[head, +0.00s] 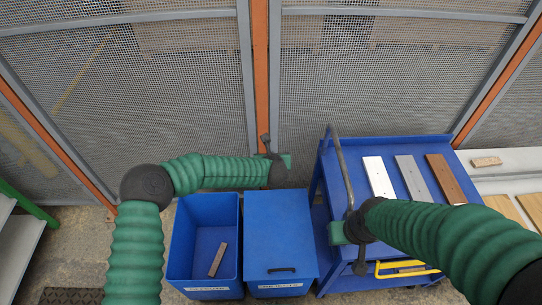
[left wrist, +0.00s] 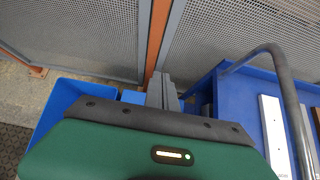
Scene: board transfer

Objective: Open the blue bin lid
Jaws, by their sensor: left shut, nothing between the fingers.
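The closed blue bin lid (head: 279,232) lies flat on the right-hand of two bins, with a black handle (head: 282,269) near its front edge. My left gripper (head: 265,141) is shut and empty, behind the lid's far edge and near the orange fence post. Its shut fingers (left wrist: 163,90) also show in the left wrist view. My right gripper (head: 361,267) is to the right of the lid, over the front left corner of the blue cart. Its fingers are too small and dark to tell open from shut.
An open blue bin (head: 203,204) with a board (head: 217,260) inside stands left of the lidded bin. The blue cart (head: 402,148) carries several boards and has a grey handrail (head: 340,165) on its left. A mesh fence (head: 190,100) closes off the back.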

